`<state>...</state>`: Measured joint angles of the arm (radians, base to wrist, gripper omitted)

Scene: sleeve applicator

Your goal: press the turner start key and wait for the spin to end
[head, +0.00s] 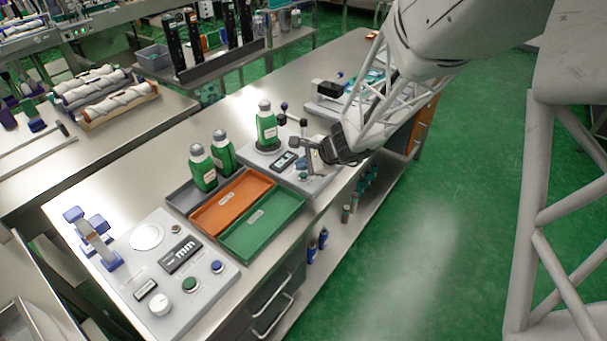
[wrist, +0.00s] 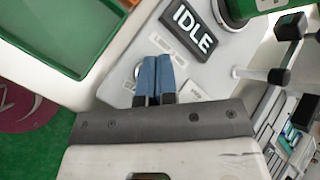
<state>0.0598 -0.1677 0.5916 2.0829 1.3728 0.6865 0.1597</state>
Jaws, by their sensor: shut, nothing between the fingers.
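The turner is a pale flat unit (head: 312,184) with a green bottle (head: 266,128) standing upright on its round platform. Its display (wrist: 190,30) reads IDLE in the wrist view; it also shows in the head view (head: 284,160). My gripper (wrist: 155,82) is shut and empty, its blue fingertips together over the turner's panel, near the display and small labels. A pale round edge (wrist: 137,72), perhaps a key, shows just left of the fingertips, mostly hidden behind them. I cannot tell whether the fingertips touch it. In the head view the gripper is low over the panel's right part.
An orange tray (head: 209,219) and a green tray (head: 240,247) lie left of the turner. Two green bottles (head: 203,170) stand in a grey tray behind them. A post with dark knobs (wrist: 279,75) rises beside the bottle. A control unit (head: 208,295) sits at the bench's near end.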

